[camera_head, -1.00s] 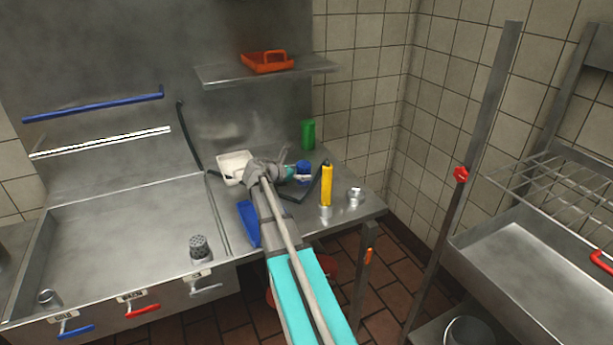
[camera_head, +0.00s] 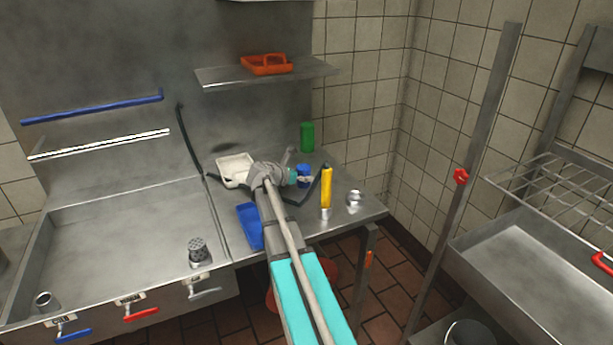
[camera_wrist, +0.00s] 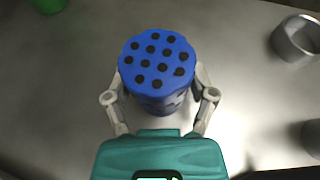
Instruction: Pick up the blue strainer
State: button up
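The blue strainer (camera_wrist: 157,60) stands on the metal counter, its round top with several dark holes facing the wrist camera. In the head view the strainer (camera_head: 304,171) is partly hidden by my arm and gripper. My gripper (camera_wrist: 160,76) has one finger on each side of the strainer in the wrist view. The fingers are spread around it, and I cannot tell whether they touch its sides. In the head view my teal gripper (camera_head: 294,177) is close to the strainer's left side.
A green container (camera_head: 308,137) stands behind. A metal ring-shaped cup (camera_wrist: 296,40) is at upper right.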

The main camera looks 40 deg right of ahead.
jog(key=c, duration=0.5)
jog(key=shift+r, duration=0.1)
jog(key=shift+r+p, duration=0.9)
jog(key=shift+p, duration=0.1)
jog(key=shift+s+a+r+p, duration=1.65)
jog(key=shift+r+p, duration=0.2)
jog(key=shift+s+a+r+p, duration=1.6)
jog(key=shift+s+r+p, duration=0.1)
jog(key=shift+r+p, duration=0.1)
jog(key=shift+s+a+r+p, duration=1.65)
jog(key=shift+r+p, duration=0.2)
